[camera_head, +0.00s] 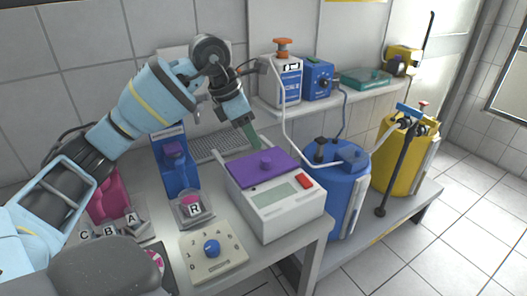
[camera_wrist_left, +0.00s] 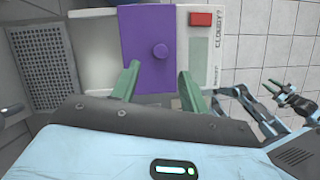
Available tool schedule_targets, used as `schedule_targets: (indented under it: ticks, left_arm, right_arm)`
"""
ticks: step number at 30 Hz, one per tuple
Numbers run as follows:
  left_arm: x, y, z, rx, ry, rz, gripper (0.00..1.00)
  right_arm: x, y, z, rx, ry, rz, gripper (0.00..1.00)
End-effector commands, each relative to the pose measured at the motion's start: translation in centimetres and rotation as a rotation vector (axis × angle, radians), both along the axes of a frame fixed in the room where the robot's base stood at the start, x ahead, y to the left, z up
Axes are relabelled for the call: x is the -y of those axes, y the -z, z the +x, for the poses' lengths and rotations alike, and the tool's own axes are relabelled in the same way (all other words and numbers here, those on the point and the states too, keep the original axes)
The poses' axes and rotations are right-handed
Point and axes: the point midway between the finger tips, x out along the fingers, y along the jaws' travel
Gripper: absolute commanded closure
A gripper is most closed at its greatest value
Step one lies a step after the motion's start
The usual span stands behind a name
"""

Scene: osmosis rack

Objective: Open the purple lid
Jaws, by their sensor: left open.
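My left gripper (camera_head: 254,142) is at the lid's back edge in the head view. What seems to be my right gripper (camera_wrist_left: 286,88) shows small at the right of that view.
The device has a grey screen (camera_head: 272,195) and a red button (camera_head: 304,181). A blue stand (camera_head: 179,174), an R block (camera_head: 194,209) and a dial board (camera_head: 213,252) stand left of it. A blue barrel (camera_head: 338,190) stands to the right.

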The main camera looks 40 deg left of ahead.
Motion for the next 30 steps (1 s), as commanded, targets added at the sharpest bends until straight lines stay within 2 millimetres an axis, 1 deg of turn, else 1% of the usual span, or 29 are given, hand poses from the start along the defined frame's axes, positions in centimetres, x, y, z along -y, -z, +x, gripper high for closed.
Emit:
schedule_targets:
  ticks: [5,12,18,22,30]
  left_arm:
    - [0.3,1.1,0.3,-0.003,0.001,-0.001,0.55]
    - [1.2,4.3,1.3,-0.003,0.002,-0.002,0.55]
    - [1.7,6.4,2.1,-0.002,0.001,-0.002,0.55]
    - [1.8,7.1,2.3,0.000,0.001,-0.002,0.55]
    - [1.9,7.2,2.4,0.000,0.000,-0.001,0.55]
  right_arm:
    - [0.1,0.1,-0.4,-0.008,-0.001,-0.002,0.64]
    - [0.1,0.2,-0.5,-0.010,-0.002,-0.002,0.64]
    - [0.1,0.2,-0.4,-0.010,-0.002,-0.002,0.64]
    - [0.1,0.2,-0.4,-0.009,-0.002,-0.004,0.64]
    - [0.1,0.2,-0.3,-0.006,-0.002,-0.003,0.64]
